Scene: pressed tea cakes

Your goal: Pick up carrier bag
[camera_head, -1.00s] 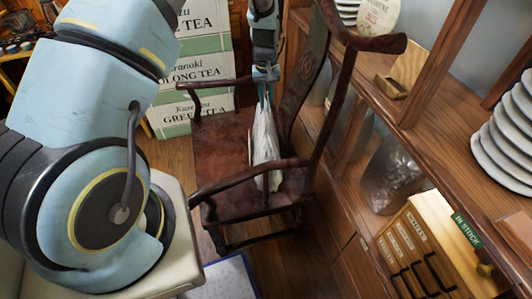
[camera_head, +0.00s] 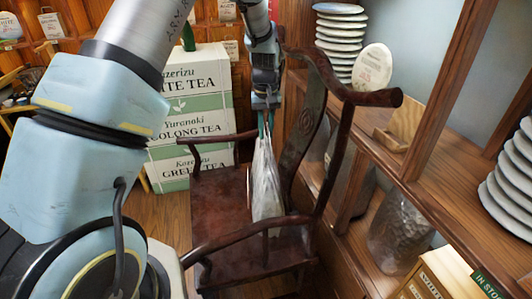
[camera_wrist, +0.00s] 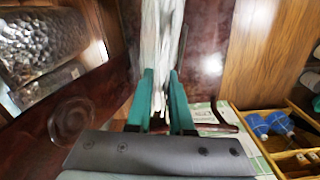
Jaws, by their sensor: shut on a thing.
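The carrier bag (camera_head: 266,185) is whitish and crumpled. It hangs upright from my gripper (camera_head: 264,118) over the seat of the dark wooden armchair (camera_head: 216,205). In the wrist view my gripper (camera_wrist: 162,100) shows two green fingers shut on the top of the bag (camera_wrist: 163,45), which stretches away between them.
The chair's arms and curved back rail (camera_head: 372,98) surround the bag closely. A wooden shelf unit (camera_head: 440,195) with stacked plates (camera_head: 340,45) stands at right. Tea boxes (camera_head: 190,125) are stacked behind the chair. Wooden floor (camera_head: 160,215) shows at left.

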